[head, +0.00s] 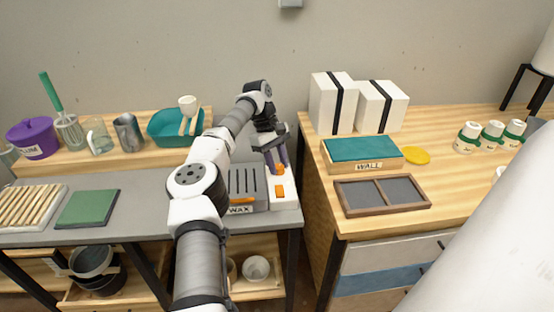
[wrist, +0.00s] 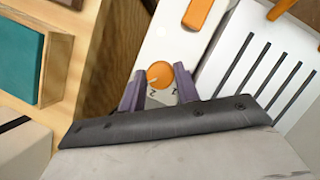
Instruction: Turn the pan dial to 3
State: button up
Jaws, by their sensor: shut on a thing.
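The pan dial (wrist: 160,74) is a round orange knob on a white panel (wrist: 165,35), with a pale pointer mark toward the lower left in the wrist view. The digits 2 and 1 show below it; a 3 is not visible. My gripper (wrist: 160,90) has its purple fingers on both sides of the dial and is shut on it. In the head view my gripper (head: 276,158) reaches down to the panel beside the slotted wax pan (head: 243,187), and the dial (head: 280,169) shows as a small orange spot.
An orange rectangular switch (head: 279,191) sits on the panel in front of the dial. An orange handle (head: 242,200) is at the wax pan's front. A gap separates this bench from the wooden one holding the wall box (head: 388,168) and divided tray (head: 428,204).

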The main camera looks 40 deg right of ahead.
jog(key=shift+d+m+y+p, duration=0.1)
jog(key=shift+m+y+p, duration=0.6)
jog(key=shift+m, duration=1.4)
jog(key=o, duration=1)
jog(key=shift+c, duration=0.2)
